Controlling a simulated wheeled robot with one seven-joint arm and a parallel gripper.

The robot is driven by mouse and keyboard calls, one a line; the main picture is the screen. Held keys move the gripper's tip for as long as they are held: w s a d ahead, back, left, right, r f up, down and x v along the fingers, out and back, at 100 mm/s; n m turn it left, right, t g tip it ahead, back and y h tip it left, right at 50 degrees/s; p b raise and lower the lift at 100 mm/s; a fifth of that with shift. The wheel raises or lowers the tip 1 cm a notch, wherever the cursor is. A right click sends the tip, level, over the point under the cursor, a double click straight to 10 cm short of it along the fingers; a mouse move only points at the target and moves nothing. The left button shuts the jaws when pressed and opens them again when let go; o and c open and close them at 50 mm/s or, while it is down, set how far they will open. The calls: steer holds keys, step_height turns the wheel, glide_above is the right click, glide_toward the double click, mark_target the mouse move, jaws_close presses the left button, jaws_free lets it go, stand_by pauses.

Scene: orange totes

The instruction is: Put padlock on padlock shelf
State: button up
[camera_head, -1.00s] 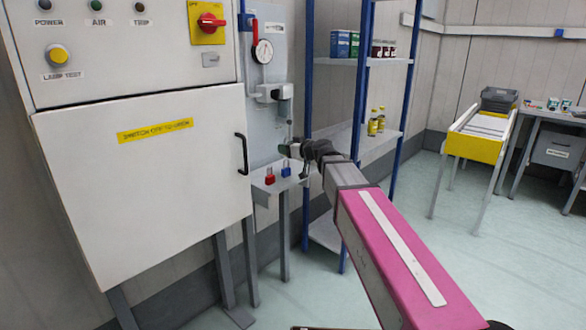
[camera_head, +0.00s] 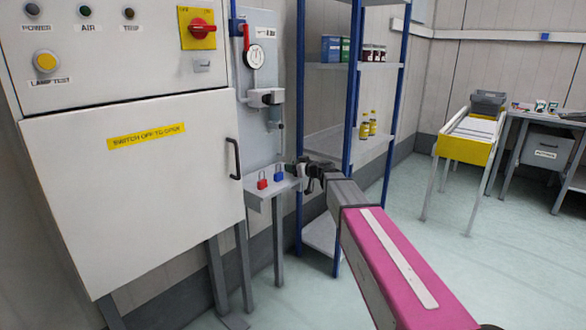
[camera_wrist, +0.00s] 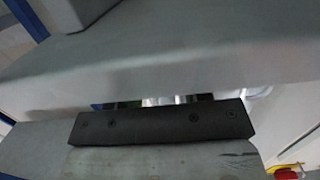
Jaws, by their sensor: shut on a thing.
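A red padlock (camera_head: 262,184) and a blue padlock (camera_head: 279,176) stand side by side on a small grey padlock shelf (camera_head: 257,195) beside the white cabinet. My gripper (camera_head: 299,170) is at the right end of this shelf, just right of the blue padlock. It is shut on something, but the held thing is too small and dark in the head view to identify. The wrist view shows a dark bar across the middle with a small shiny patch (camera_wrist: 160,101) behind it. I cannot tell there what is held.
The white cabinet (camera_head: 140,200) with a red switch (camera_head: 201,28) stands left. A gauge panel (camera_head: 262,130) rises behind the padlock shelf.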

steer(key=shift+f, duration=0.2)
steer(key=o, duration=1)
steer(key=shift+c, duration=0.2)
steer(key=shift+r, duration=0.1)
steer(key=v, duration=1.2)
steer(key=s+d+f+m+g+h, duration=0.3)
steer(key=s+d+f+h, duration=0.1)
steer(key=s+f, duration=0.5)
steer(key=s+d+f+m+g+h, duration=0.3)
steer(key=s+d+f, duration=0.3)
steer(key=s+f, duration=0.2)
steer(key=s+d+f+m+g+h, duration=0.4)
steer(key=s+d+f+h, duration=0.1)
steer(key=s+f, duration=0.4)
steer(key=shift+s+f+h, duration=0.3)
steer(key=shift+f+h, duration=0.1)
steer(key=shift+f, duration=0.55)
